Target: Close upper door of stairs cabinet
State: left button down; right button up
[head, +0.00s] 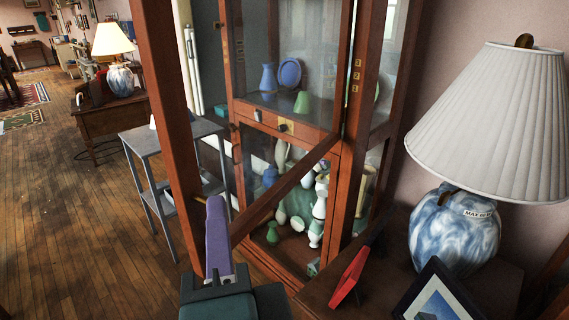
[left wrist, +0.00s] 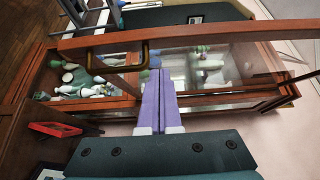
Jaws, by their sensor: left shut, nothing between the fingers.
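The stairs cabinet (head: 338,190) is red-brown wood with glass panes and stands ahead of me. Its upper door (head: 168,100) is swung wide open towards me, its stile upright at left and its bottom rail slanting back to the cabinet. The door frame also crosses the left wrist view (left wrist: 215,36), with a dark loop handle (left wrist: 147,56). My left gripper (head: 217,205), with purple fingers, is shut and empty beside the lower end of the stile. It also shows in the left wrist view (left wrist: 158,78). Whether the fingertips touch the door is unclear. My right gripper is out of view.
Vases and a blue plate (head: 289,74) stand inside the cabinet. A side table at right holds a large lamp (head: 455,232), a red object (head: 350,278) and a picture frame (head: 440,293). A grey stand (head: 150,143) is behind the door. Floor at left is open.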

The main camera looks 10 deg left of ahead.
aim_at(188, 184)
pick_arm(q)
jog(key=a, duration=0.1)
jog(key=w+a+p, duration=0.1)
jog(key=a, duration=0.1)
jog(key=shift+w+a, duration=0.15)
jog(key=shift+w, duration=0.2)
jog(key=shift+w+a+p, duration=0.15)
jog(key=shift+a+p, duration=0.15)
jog(key=shift+a, duration=0.05)
